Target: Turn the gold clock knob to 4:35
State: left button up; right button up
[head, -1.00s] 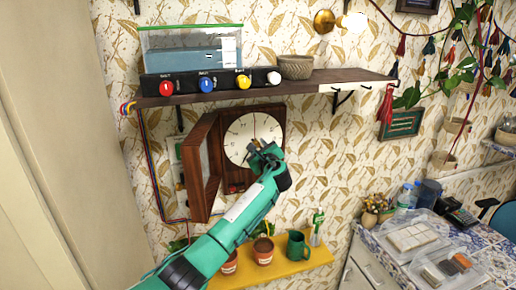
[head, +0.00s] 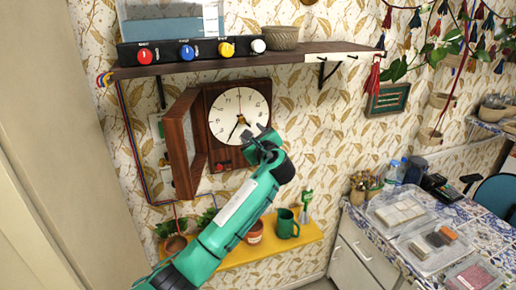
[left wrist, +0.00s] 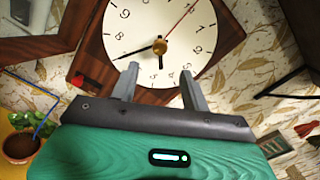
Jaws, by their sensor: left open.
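The wall clock's white dial (head: 225,110) sits in a dark wooden case (head: 257,90) whose door (head: 180,145) is swung open to the left. In the left wrist view, the gold knob (left wrist: 160,46) is at the dial's centre. One black hand (left wrist: 138,53) points near the 7; a thin red hand (left wrist: 182,20) points away toward the upper right. My left gripper (head: 262,142) is at the dial's lower right. In the wrist view its open, empty fingers (left wrist: 160,70) stand apart below the knob. My right gripper is not visible.
A yellow shelf (head: 305,234) with pots and a green mug (head: 287,223) is below. A tiled counter (head: 370,218) is at right.

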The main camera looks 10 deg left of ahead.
pick_arm(q)
jog(key=shift+b+v, duration=0.75)
jog(key=shift+v, duration=1.65)
